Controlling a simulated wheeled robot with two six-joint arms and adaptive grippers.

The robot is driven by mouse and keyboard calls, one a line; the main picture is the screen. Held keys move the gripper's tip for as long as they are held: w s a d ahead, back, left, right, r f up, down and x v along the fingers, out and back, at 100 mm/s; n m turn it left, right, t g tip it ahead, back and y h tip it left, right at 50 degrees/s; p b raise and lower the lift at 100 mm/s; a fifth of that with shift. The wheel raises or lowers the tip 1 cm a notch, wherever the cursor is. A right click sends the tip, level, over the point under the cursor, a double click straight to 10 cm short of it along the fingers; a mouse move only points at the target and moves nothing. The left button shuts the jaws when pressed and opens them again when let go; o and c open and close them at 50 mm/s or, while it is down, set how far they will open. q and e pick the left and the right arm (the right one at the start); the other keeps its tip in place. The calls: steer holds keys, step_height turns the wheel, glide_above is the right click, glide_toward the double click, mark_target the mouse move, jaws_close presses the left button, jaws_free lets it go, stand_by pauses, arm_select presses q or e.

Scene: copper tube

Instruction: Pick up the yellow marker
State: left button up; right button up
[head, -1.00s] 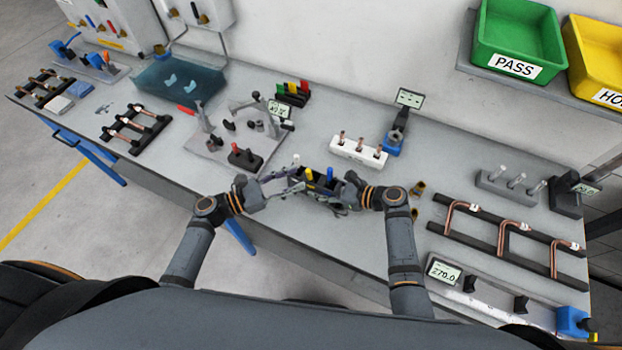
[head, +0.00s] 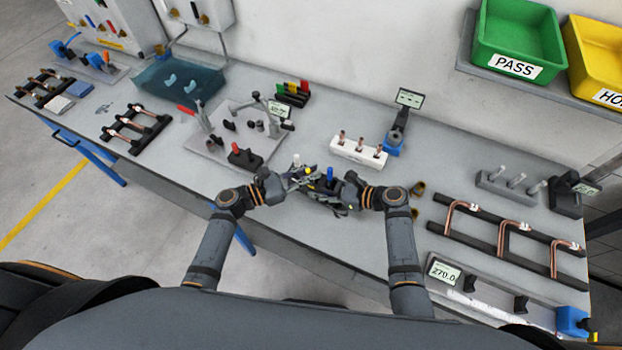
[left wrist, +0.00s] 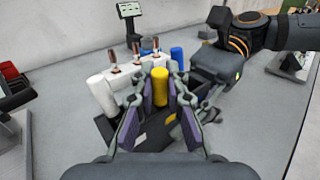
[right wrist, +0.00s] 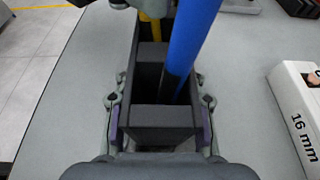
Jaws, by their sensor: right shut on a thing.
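The yellow marker (left wrist: 159,88) stands upright in a black holder (right wrist: 165,117) between a white marker (left wrist: 104,96) and a blue marker (right wrist: 190,45). My left gripper (left wrist: 158,78) is open, with its fingers on either side of the yellow marker and small gaps showing. My right gripper (right wrist: 159,112) is shut on the black holder at its blue-marker end. In the head view, the left gripper (head: 302,178) and right gripper (head: 336,188) meet at the holder and hide most of it. The yellow marker's lower part is hidden in the holder.
A white block with copper fittings (head: 358,151) stands just behind the holder. A grey plate with clamps (head: 235,140) lies to the left. A rack of bent copper tubes (head: 505,240) is to the right. The bench's front edge is close in front.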

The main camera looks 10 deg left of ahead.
arm_select(q)
jaws_close()
arm_select(e)
steer(key=shift+f, duration=0.1)
arm_select(q)
step_height(320, 180, up, 10)
steer(key=shift+r, duration=0.1)
arm_select(e)
steer(key=o, duration=1.4)
steer(key=v, duration=1.1)
steer(key=shift+d, duration=0.2)
steer(key=shift+s+d+r, duration=0.1)
steer(key=shift+d+r, duration=0.15)
steer(key=shift+d, duration=0.05)
